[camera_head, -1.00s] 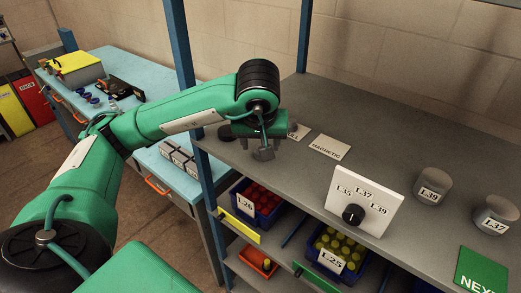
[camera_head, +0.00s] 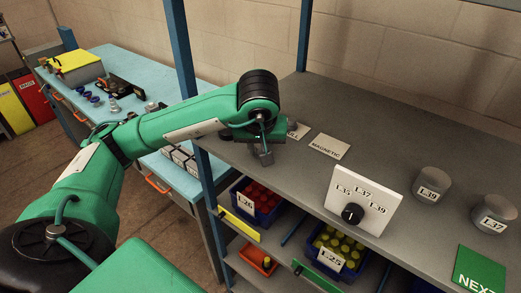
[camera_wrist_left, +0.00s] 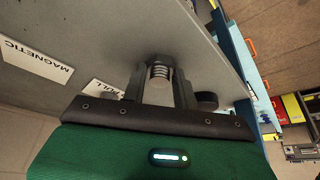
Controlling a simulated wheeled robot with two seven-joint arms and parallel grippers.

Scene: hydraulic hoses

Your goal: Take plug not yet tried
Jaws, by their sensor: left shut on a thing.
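My left gripper (camera_head: 264,156) is over the left end of the grey shelf top (camera_head: 400,165). In the left wrist view its jaws (camera_wrist_left: 159,88) are closed around a grey metal plug (camera_wrist_left: 158,72) with a ribbed or threaded end. The plug is hard to make out in the head view. A dark round piece (camera_wrist_left: 207,100) is beside the jaws in the wrist view. Two grey cylinders, marked L-39 (camera_head: 432,187) and L-37 (camera_head: 494,215), stand on the right part of the shelf. My right gripper is not in view.
A white dial panel (camera_head: 365,203) stands at the shelf's front edge. Labels, including MAGNETIC (camera_head: 329,147), lie near the gripper. A blue bin of red pieces (camera_head: 262,199) and one of yellow pieces (camera_head: 339,250) are below. A blue shelf post (camera_head: 182,60) stands left of the gripper.

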